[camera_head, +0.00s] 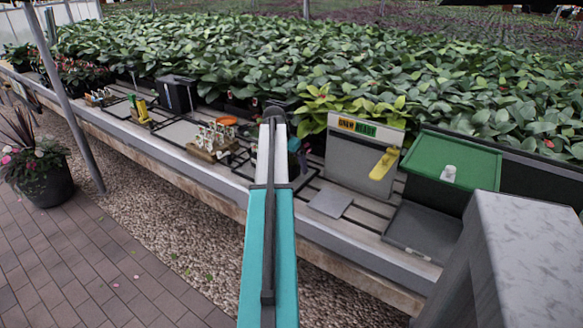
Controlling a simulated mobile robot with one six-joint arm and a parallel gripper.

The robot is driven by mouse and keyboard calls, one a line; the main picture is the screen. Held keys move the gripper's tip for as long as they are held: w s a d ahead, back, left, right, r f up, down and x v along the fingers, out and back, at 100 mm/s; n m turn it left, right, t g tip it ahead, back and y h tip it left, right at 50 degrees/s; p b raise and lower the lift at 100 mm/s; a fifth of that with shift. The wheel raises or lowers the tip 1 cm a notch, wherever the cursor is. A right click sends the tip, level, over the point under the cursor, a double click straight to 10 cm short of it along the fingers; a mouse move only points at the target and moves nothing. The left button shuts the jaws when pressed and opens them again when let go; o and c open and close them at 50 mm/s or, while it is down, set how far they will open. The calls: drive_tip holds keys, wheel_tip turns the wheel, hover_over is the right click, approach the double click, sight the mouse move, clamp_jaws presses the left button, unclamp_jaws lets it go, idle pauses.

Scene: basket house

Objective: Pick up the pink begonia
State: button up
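I cannot single out a pink begonia with certainty. Small pink and white flowers (14,155) show in a dark round pot (50,188) on the paving at the far left, under a spiky reddish plant. Reddish flowers among leaves (82,74) also show at the bench's far left end, too small to name. My teal arm reaches from the bottom edge up over the bench. My gripper (273,113) is at its far end, near the picture's middle, well to the right of both flower groups. Its fingertips are too small and overlapped to tell if they are open.
A long bench (205,180) carries a wooden rack (212,138), an orange item (227,121), a black box (177,94), a grey sign panel (345,160) with a yellow tool (383,164), and a green-lidded bin (452,160). A slanted post (68,95) stands left. Gravel and paving are mostly open.

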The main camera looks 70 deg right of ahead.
drive_tip(key=shift+x, duration=1.2)
drive_tip(key=c, duration=1.3)
drive_tip(key=shift+r, duration=0.1)
drive_tip(key=shift+r, duration=1.45)
drive_tip(key=shift+a+r, duration=0.1)
drive_tip(key=shift+r, duration=0.2)
drive_tip(key=s+a, duration=0.1)
drive_tip(key=a, duration=0.4)
drive_tip(key=s+a+r, duration=0.1)
drive_tip(key=a, duration=0.4)
drive_tip(key=s+a, duration=0.1)
drive_tip(key=a, duration=0.4)
drive_tip(key=shift+a+r+b, duration=0.2)
drive_tip(key=shift+a+b, duration=0.1)
drive_tip(key=shift+b, duration=0.05)
